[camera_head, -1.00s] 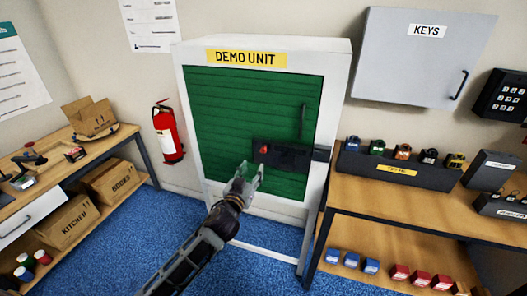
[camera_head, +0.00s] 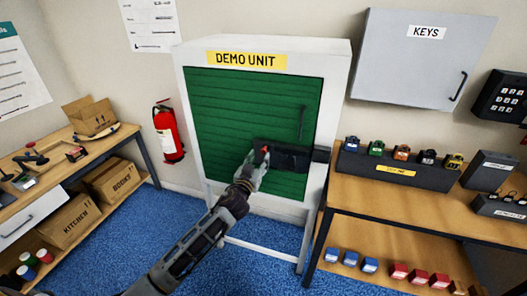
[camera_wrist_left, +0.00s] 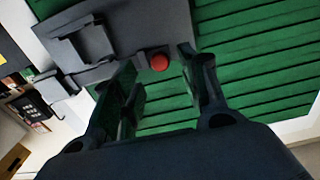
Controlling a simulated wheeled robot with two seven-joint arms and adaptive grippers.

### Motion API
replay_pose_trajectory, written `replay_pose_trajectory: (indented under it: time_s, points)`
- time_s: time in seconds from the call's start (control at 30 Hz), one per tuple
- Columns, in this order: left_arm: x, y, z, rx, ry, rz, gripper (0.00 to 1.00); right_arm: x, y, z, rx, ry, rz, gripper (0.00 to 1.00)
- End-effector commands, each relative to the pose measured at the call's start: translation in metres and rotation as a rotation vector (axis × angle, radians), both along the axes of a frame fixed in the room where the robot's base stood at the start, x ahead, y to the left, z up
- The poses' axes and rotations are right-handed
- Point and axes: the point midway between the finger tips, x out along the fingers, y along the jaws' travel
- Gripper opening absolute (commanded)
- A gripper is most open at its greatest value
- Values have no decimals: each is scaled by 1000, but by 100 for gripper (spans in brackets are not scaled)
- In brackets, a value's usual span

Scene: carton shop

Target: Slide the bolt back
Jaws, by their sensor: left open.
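The bolt's dark plate (camera_head: 285,157) is mounted on the green door (camera_head: 230,112) of the demo unit cabinet, reaching toward the right frame. Its red knob (camera_head: 265,149) shows at the plate's left part, partly hidden by my gripper. My left gripper (camera_head: 258,157) is at the knob and open. In the left wrist view the red knob (camera_wrist_left: 159,62) sits between the two spread fingers, close to the tips; I cannot tell whether either finger touches it. The dark plate (camera_wrist_left: 125,35) lies behind it. My right gripper is not in view.
The white cabinet frame (camera_head: 332,112) surrounds the door. A wooden table (camera_head: 430,213) with a rack of padlocks (camera_head: 385,173) stands close on the right. A workbench (camera_head: 75,165) with boxes is on the left, and a red extinguisher (camera_head: 168,133) hangs beside the cabinet.

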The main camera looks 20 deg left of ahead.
Motion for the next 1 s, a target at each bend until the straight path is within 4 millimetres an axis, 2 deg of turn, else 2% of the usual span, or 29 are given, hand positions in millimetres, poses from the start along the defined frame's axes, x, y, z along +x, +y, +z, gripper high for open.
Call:
replay_pose_trajectory:
  time_s: [0.6, 1.0]
  points:
    - [49, -2, 1, 0, 0, 0, 44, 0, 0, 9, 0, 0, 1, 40]
    - [61, -2, 0, 0, 0, 0, 44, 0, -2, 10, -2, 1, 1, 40]
